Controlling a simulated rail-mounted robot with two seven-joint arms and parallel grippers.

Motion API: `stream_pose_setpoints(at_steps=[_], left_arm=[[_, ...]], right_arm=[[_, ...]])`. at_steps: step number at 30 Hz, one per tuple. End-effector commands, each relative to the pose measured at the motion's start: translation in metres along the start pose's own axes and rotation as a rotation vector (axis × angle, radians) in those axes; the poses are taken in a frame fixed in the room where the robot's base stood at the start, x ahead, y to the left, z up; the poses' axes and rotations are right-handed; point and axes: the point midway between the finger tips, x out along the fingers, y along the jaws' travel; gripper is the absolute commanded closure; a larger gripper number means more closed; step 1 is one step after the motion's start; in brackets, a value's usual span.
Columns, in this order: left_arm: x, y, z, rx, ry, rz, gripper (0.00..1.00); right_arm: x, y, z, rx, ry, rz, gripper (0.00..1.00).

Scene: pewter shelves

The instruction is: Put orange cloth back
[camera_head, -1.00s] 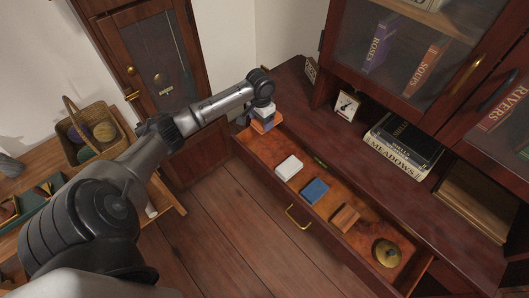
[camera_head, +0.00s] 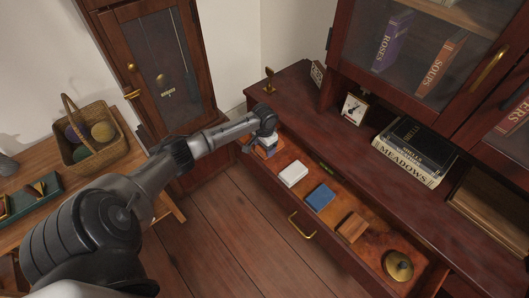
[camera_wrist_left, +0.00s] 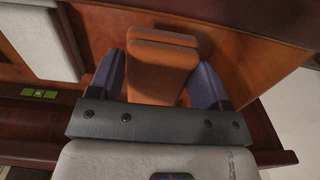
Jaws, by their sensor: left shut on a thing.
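The orange cloth (camera_wrist_left: 160,65) is a folded orange block between the two fingers of my left gripper (camera_wrist_left: 162,80) in the left wrist view. My left gripper is shut on it. In the head view my left gripper (camera_head: 265,151) is at the far left end of the open drawer (camera_head: 325,238), and its hand hides most of the cloth. In the drawer, a white folded cloth (camera_head: 293,174), a blue one (camera_head: 320,197) and a brown one (camera_head: 352,227) lie in a row. The white cloth (camera_wrist_left: 38,35) also shows beside the gripper in the left wrist view. My right gripper is not in view.
A round brass object (camera_head: 398,265) lies at the drawer's right end. Above the drawer, the cabinet top holds a small clock (camera_head: 354,109) and stacked books (camera_head: 413,150). A basket of balls (camera_head: 92,135) stands on the wooden bench at left. Floor before the drawer is clear.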

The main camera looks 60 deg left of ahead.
Motion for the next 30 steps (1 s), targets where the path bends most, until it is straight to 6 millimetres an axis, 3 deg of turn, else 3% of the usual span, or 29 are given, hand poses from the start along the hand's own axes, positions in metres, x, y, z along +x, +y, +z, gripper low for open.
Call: stream_pose_setpoints(at_steps=[6, 18, 19, 26, 30], left_arm=[[0.032, 0.001, 0.0, 0.001, -0.001, 0.002, 0.52], [0.035, 0.001, 0.0, 0.001, -0.001, 0.001, 0.52], [0.034, 0.0, 0.0, 0.001, -0.001, 0.0, 0.26], [0.034, 0.001, 0.0, 0.001, -0.001, 0.0, 0.04], [0.034, 0.001, 0.0, 0.001, -0.001, 0.0, 0.03]], right_arm=[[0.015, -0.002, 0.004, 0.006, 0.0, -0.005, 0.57], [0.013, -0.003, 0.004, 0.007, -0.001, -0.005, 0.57], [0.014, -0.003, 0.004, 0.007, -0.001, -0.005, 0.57], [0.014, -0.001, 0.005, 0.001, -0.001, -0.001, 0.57], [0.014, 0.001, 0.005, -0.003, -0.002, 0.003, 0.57]])
